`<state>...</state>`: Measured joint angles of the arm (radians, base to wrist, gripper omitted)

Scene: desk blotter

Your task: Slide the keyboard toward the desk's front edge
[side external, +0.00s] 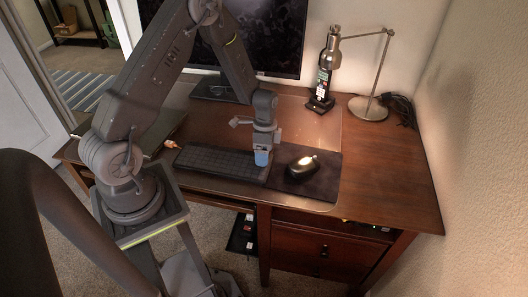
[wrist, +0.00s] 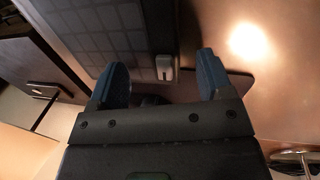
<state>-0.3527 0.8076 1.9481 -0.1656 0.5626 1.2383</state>
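The dark keyboard (side external: 215,162) lies flat on the wooden desk (side external: 385,165), left of the mouse pad. My gripper (side external: 262,158) points down at the keyboard's right end. In the wrist view, my gripper (wrist: 161,82) has its two blue fingers wide apart with nothing held between them. The keyboard (wrist: 105,30) shows beyond the fingers, and the left finger overlaps its end. I cannot tell whether a finger touches it. The desk's front edge (side external: 225,190) runs below the keyboard in the side view.
A black mouse (side external: 301,168) rests on a dark mouse pad (side external: 327,178) just right of my gripper. A small white piece (wrist: 163,68) shows near the keyboard's end. The desk's right side is clear.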

